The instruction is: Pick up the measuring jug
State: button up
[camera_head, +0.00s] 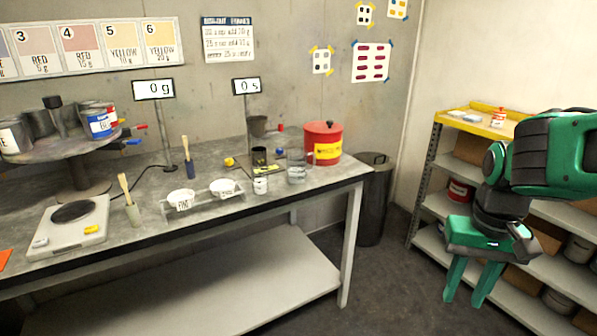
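The measuring jug is most likely the clear glass vessel (297,168) standing upright near the right end of the grey workbench (330,178), in front of the red can. Any markings on it are too small to read. My gripper (470,300) hangs at the right of the view with its two green fingers pointing down. The fingers are spread apart with nothing between them. It is well to the right of the bench, in front of the shelf unit and apart from the jug.
A red can with a yellow label (323,143) stands right behind the jug. A small white jar (260,186) and white bowls (222,187) are to its left. A dark bin (374,200) stands beyond the bench end. A shelf unit (432,165) is at the right. Floor between is clear.

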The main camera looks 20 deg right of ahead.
aim_at(297, 159)
jog(key=z, duration=0.95)
jog(key=k, duration=0.85)
jog(key=u, duration=1.35)
jog(key=i, duration=1.65)
jog(key=z, duration=0.05)
